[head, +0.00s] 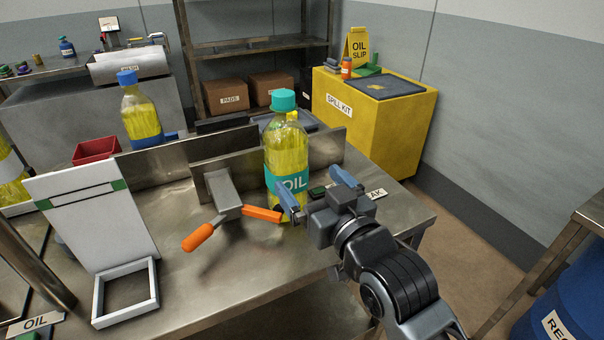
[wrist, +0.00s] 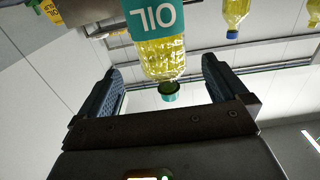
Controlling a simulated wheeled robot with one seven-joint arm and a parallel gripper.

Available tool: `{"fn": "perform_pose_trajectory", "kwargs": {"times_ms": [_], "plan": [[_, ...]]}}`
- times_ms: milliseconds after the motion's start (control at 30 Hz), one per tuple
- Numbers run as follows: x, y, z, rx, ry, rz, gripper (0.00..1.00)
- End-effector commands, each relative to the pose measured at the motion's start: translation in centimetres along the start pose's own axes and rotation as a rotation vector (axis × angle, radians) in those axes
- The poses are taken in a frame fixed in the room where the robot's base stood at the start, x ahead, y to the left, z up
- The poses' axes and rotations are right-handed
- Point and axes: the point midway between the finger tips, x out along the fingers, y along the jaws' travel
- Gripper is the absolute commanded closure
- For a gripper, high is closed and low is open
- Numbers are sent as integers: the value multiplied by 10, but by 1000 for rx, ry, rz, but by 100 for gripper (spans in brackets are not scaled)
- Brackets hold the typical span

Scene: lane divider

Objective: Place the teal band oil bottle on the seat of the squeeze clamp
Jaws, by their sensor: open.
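The teal band oil bottle (head: 285,155), with yellow oil, a teal cap and a teal OIL label, stands upright on the steel bench. My gripper (head: 308,180) is open beside its lower part, and one blue finger overlaps its base. In the wrist view the bottle (wrist: 160,60) shows upside down between the open fingers (wrist: 162,92); I cannot tell whether it is within their reach. The squeeze clamp (head: 228,205), grey with orange handles, lies left of the bottle. Its seat cannot be clearly made out.
A low steel divider (head: 208,170) runs behind the clamp and bottle. A blue-capped oil bottle (head: 140,115) stands beyond it. A white panel (head: 95,225) and square white frame (head: 125,292) are at left. A yellow spill kit bin (head: 385,125) stands behind.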

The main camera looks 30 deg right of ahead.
Motion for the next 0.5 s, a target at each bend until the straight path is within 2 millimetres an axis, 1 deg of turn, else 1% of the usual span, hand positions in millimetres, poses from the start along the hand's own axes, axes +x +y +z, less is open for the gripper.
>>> {"fn": "perform_pose_trajectory", "kwargs": {"times_ms": [100, 367, 467, 500], "plan": [[-7, 0, 0, 0, 0, 0, 0], [-9, 0, 0, 0, 0, 0, 0], [-15, 0, 5, -1, -6, 0, 0], [-21, 0, 10, -2, -12, -1, 0]]}}
